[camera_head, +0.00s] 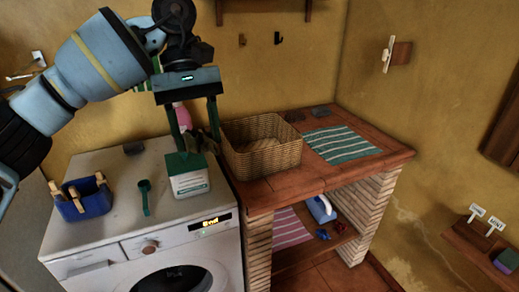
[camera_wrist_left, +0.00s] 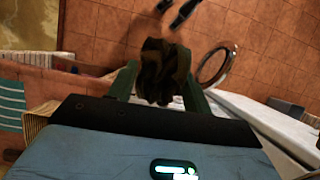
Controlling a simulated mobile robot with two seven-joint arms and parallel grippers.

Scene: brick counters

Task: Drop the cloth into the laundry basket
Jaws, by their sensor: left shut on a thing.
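My left gripper (camera_head: 197,142) is above the washing machine top, pointing down, left of the wicker laundry basket. It is shut on a crumpled dark olive cloth (camera_wrist_left: 162,72), which shows between the fingers in the left wrist view. In the head view the cloth (camera_head: 206,141) is small and partly hidden by the fingers. The open-topped wicker basket (camera_head: 262,158) stands on the brick counter, right of the gripper. Only a bit of the basket edge (camera_wrist_left: 38,118) shows in the left wrist view. My right gripper is not seen.
On the washing machine (camera_head: 190,239) stand a white box with a green lid (camera_head: 188,182), a green scoop (camera_head: 145,195) and a blue peg basket (camera_head: 82,200). A pink bottle (camera_head: 182,115) is behind the gripper. A green striped towel (camera_head: 340,144) lies right of the basket.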

